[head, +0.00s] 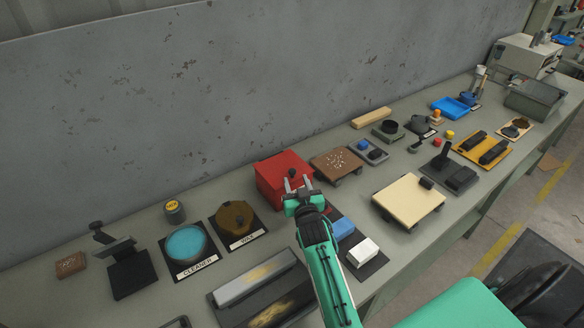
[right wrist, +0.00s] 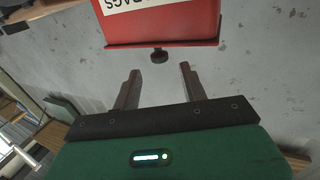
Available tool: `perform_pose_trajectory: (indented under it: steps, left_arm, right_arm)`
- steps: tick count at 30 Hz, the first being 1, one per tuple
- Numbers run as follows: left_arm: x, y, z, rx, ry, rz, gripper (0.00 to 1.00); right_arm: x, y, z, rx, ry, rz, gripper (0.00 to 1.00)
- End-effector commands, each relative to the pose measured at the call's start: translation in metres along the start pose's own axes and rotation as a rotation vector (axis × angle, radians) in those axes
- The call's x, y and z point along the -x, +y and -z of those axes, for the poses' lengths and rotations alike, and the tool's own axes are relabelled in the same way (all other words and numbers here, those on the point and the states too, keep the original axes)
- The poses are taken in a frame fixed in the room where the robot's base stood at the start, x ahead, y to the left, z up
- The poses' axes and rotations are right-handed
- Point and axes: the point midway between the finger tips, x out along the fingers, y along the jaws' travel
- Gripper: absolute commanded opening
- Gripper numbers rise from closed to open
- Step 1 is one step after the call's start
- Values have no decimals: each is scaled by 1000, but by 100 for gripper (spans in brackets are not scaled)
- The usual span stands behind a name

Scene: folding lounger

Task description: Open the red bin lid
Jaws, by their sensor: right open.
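The red bin (head: 268,180) stands on the long bench against the wall, with its lid down. A dark knob (head: 292,173) sits on top of the lid. In the right wrist view the bin (right wrist: 180,20) appears upside down, with a white label and the knob (right wrist: 160,56) beyond my fingertips. My right gripper (head: 298,184) is open and empty at the bin. Its fingers (right wrist: 158,70) lie on either side of the knob's line but short of it, with a gap visible. My left gripper is not in view.
A brown board (head: 335,160) stands close right of the bin. Blue (head: 343,228) and white (head: 363,251) blocks lie in front, beside my right arm. A wax tin (head: 235,217) and cleaner tin (head: 186,245) are to the left. The wall (head: 150,100) rises behind.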

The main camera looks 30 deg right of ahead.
Motion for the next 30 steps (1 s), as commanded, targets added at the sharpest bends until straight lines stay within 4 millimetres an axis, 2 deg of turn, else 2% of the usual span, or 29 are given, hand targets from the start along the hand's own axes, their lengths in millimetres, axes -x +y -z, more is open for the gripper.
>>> perform_pose_trajectory:
  steps: [4,10,15,24,26,30]
  left_arm:
    - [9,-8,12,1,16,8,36]
    - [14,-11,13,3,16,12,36]
    - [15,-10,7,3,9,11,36]
    - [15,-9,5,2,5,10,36]
    - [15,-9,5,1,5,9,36]
    - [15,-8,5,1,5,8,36]
  right_arm:
    - [-27,0,3,0,0,0,43]
    - [-51,0,1,0,-1,0,43]
    - [-60,0,0,1,-1,0,43]
    - [-61,0,0,0,0,0,43]
    - [-61,0,0,0,0,0,33]
    - [-61,0,0,0,0,0,6]
